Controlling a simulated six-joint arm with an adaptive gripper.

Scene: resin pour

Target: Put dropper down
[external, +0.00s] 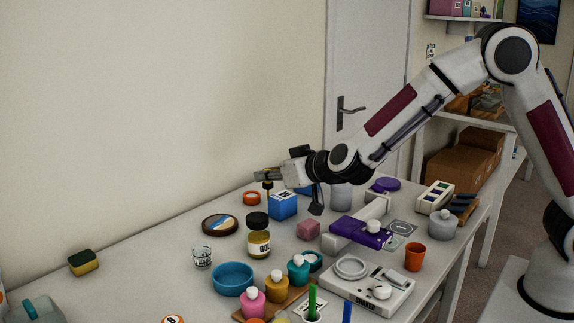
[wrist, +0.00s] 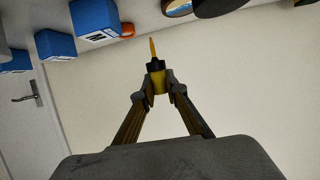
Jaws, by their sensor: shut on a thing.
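My gripper (external: 266,175) is at the end of the arm, over the back part of the table. It is shut on the dropper (wrist: 152,52), which has a yellow tip, a black collar and a yellow body between the fingertips in the wrist view. In the external view the dropper (external: 268,187) hangs below the fingers as a small dark and yellow piece. It is between the blue box (external: 283,207) and the orange-red ring (external: 251,198). It looks held above the table, but the exact gap cannot be told.
A round dark-rimmed piece (external: 220,224), a clear cup (external: 202,257) and a blue bowl (external: 233,279) lie left. The white table is open at the back left.

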